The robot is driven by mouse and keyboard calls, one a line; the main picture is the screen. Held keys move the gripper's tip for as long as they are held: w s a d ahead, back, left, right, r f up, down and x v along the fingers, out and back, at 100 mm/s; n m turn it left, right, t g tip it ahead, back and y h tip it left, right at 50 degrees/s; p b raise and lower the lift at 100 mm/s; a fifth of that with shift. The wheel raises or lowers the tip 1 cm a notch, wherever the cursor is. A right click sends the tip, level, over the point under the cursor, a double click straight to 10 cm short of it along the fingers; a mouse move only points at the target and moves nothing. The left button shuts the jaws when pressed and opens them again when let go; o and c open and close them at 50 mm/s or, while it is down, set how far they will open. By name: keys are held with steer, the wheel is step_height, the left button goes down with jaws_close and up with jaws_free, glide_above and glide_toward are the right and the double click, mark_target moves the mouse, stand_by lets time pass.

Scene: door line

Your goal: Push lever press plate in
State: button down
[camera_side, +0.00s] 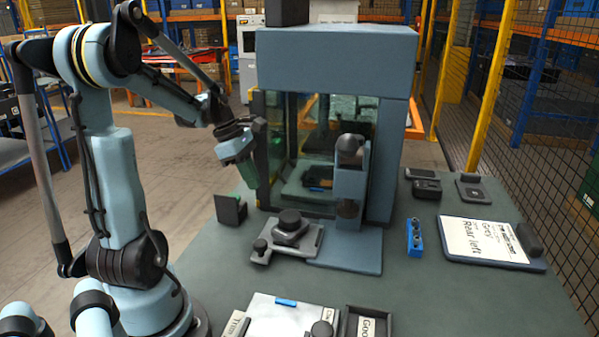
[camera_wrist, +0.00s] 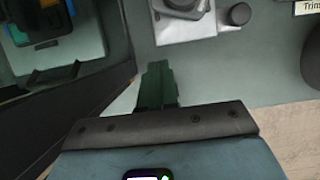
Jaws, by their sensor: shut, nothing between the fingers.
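The lever press (camera_side: 350,185) is a blue-grey column with dark round parts on a flat base (camera_side: 345,252), in front of the cabinet. A light grey plate (camera_side: 304,249) with dark round parts on it sticks out to the left of the press base. I take it for the press plate. It also shows at the top of the wrist view (camera_wrist: 190,32), ahead of my fingers. My gripper (camera_side: 250,183) is shut and empty, above and left of the plate and apart from it, beside the cabinet opening. Its green fingers show in the wrist view (camera_wrist: 157,80).
The blue cabinet (camera_side: 335,58) with a glass front stands behind the press; its dark door edge (camera_side: 262,150) is close to my gripper. A small dark block (camera_side: 230,209) stands below my gripper. Trays lie in front, including a dark one (camera_side: 348,330). A clipboard (camera_side: 485,242) lies right.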

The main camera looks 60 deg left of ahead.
steer(key=s+v, duration=0.1)
steer(key=v, duration=0.6)
steer(key=shift+s+a+f+x, duration=0.1)
steer(key=shift+s+a+x, duration=0.1)
steer(key=shift+x, duration=2.45)
steer(key=shift+s+a+f+x, duration=0.1)
steer(key=shift+a+x, duration=0.05)
steer(key=shift+x, duration=2.45)
steer(key=shift+s+a+f+x, duration=0.1)
steer(key=shift+a+x, duration=0.1)
steer(key=shift+x, duration=2.45)
steer(key=w+d, duration=0.6)
steer(key=shift+w+d, duration=0.1)
steer(key=shift+d, duration=0.1)
